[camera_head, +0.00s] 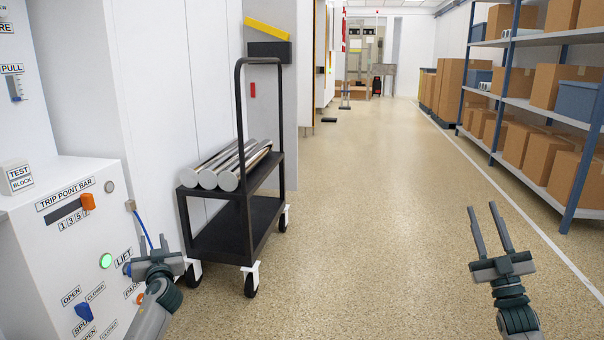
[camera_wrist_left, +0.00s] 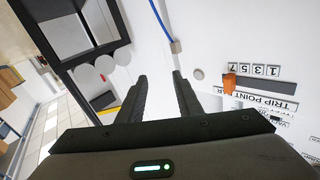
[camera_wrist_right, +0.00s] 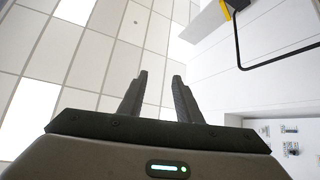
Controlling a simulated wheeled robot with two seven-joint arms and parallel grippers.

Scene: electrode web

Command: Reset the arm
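My left gripper (camera_head: 154,243) is in front of the white control panel, close to its right edge, with its fingers pointing up. Its two fingers stand apart with nothing between them, as the left wrist view (camera_wrist_left: 160,80) also shows. My right gripper (camera_head: 485,215) is over the open floor at the right, fingers pointing up. Its fingers are apart and empty; the right wrist view (camera_wrist_right: 160,78) shows the ceiling behind them.
The white panel (camera_head: 55,258) with an orange slider (camera_head: 88,201), a green light (camera_head: 106,260) and a blue knob (camera_head: 84,312) is at left. A black cart (camera_head: 232,232) carries metal cylinders (camera_head: 229,181). Shelves with boxes (camera_head: 545,157) line the right. The aisle floor (camera_head: 370,190) is clear.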

